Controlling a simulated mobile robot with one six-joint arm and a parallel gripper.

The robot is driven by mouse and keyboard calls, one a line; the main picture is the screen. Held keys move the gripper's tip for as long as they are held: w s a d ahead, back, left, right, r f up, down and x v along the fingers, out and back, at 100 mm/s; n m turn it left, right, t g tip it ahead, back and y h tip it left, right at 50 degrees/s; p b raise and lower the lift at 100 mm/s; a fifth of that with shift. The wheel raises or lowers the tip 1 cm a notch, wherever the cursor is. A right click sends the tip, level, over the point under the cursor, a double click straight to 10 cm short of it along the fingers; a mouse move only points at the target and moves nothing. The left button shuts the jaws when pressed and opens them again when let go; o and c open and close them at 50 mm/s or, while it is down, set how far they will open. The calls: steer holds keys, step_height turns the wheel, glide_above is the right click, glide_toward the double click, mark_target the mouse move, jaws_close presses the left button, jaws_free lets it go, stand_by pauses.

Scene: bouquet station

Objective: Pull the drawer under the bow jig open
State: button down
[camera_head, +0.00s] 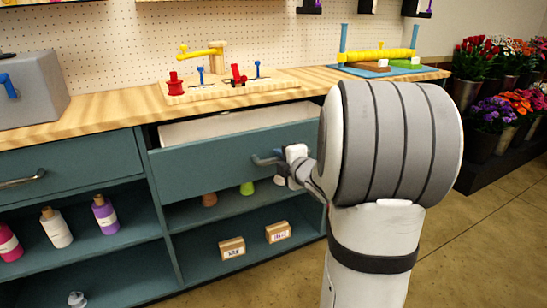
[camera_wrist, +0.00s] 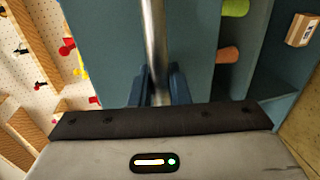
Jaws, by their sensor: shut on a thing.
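The teal drawer (camera_head: 215,158) under the bow jig stands partly open, its front out from the cabinet and a pale interior showing behind it. The bow jig (camera_head: 230,85), a wooden board with red, blue and yellow parts, sits on the bench above. My gripper (camera_head: 282,160) is shut on the drawer's handle, which is mostly hidden by it in the head view. In the wrist view the metal handle (camera_wrist: 156,45) runs between the fingers of my gripper (camera_wrist: 160,82), against the teal drawer front (camera_wrist: 105,45).
Below the drawer, open shelves hold small boxes (camera_head: 232,247) and cones (camera_head: 209,199). Bottles (camera_head: 105,213) stand on the shelves at left. A second drawer (camera_head: 70,168) at left is shut. Flower buckets (camera_head: 485,130) stand at right. The floor (camera_head: 480,240) in front is clear.

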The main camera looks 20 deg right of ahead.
steer(key=shift+f+v, duration=0.25)
steer(key=shift+v, duration=0.9)
steer(key=shift+s, duration=0.1)
steer(key=c, duration=1.4)
jaws_free()
steer(key=p+v, duration=0.2)
steer(key=v, duration=0.5)
steer(key=shift+s, duration=0.35)
steer(key=shift+d, duration=0.1)
